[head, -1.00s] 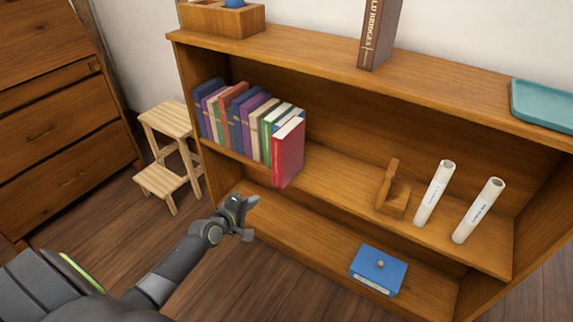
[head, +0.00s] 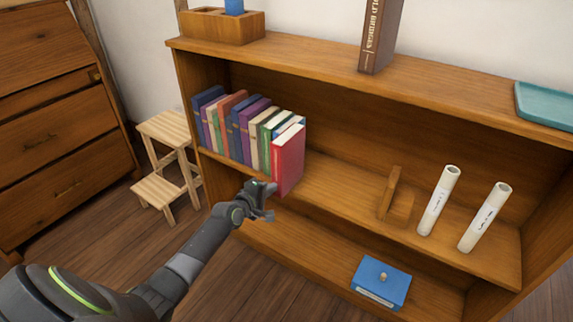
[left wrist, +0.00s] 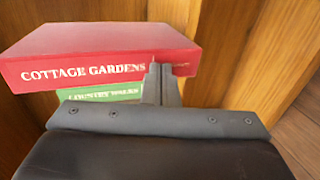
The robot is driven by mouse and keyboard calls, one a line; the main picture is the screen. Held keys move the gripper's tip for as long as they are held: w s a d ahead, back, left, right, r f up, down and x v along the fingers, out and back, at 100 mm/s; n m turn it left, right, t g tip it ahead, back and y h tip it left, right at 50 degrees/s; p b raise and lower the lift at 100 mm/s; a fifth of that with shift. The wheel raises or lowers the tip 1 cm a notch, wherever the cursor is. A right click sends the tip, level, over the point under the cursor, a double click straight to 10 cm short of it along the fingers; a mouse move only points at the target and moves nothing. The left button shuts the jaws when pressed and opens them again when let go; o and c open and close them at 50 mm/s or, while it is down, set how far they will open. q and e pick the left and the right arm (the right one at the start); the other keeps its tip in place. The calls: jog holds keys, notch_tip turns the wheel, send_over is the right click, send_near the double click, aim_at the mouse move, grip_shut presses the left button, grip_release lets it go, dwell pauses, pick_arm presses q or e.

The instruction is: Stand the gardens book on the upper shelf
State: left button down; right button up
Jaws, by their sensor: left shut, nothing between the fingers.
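The gardens book is the red one (head: 289,160), its spine reading "COTTAGE GARDENS" in the left wrist view (left wrist: 85,72). It stands upright at the right end of the book row on the upper shelf (head: 335,192), jutting forward of its neighbours toward the shelf's front edge. My left gripper (head: 268,193) is at the book's lower front. In the left wrist view its fingers (left wrist: 161,82) are shut and empty, at the spine near one end; I cannot tell whether they touch it. My right gripper is not in view.
A row of several books (head: 243,125) fills the left of the shelf. A wooden bookend-like piece (head: 391,195) and two white rolls (head: 438,200) (head: 484,217) stand to the right. A blue box (head: 381,283) sits on the lower shelf. A step stool (head: 166,128) stands left.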

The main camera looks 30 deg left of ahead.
aim_at(276, 181)
pick_arm(q)
jog(key=shift+w, duration=0.15)
jog(key=shift+w+d+b, duration=0.15)
jog(key=shift+w+b, duration=0.4)
jog(key=shift+w, duration=0.55)
jog(key=shift+w+d+b, duration=0.1)
jog(key=shift+w+b, duration=0.4)
jog(key=shift+w, duration=0.6)
jog(key=shift+w+d+b, duration=0.1)
jog(key=shift+w+b, duration=0.85)
jog(key=shift+w, duration=0.7)
jog(key=shift+s+r+p, duration=0.1)
jog(key=shift+s+p, duration=0.15)
jog(key=shift+p, duration=0.1)
jog(key=shift+s+p, duration=0.8)
jog(key=shift+s, duration=0.2)
jog(key=s+p, duration=0.1)
jog(key=s, duration=0.1)
jog(key=s+p, duration=0.2)
jog(key=s, duration=0.1)
jog(key=shift+s+a, duration=0.3)
jog(key=shift+a, duration=0.05)
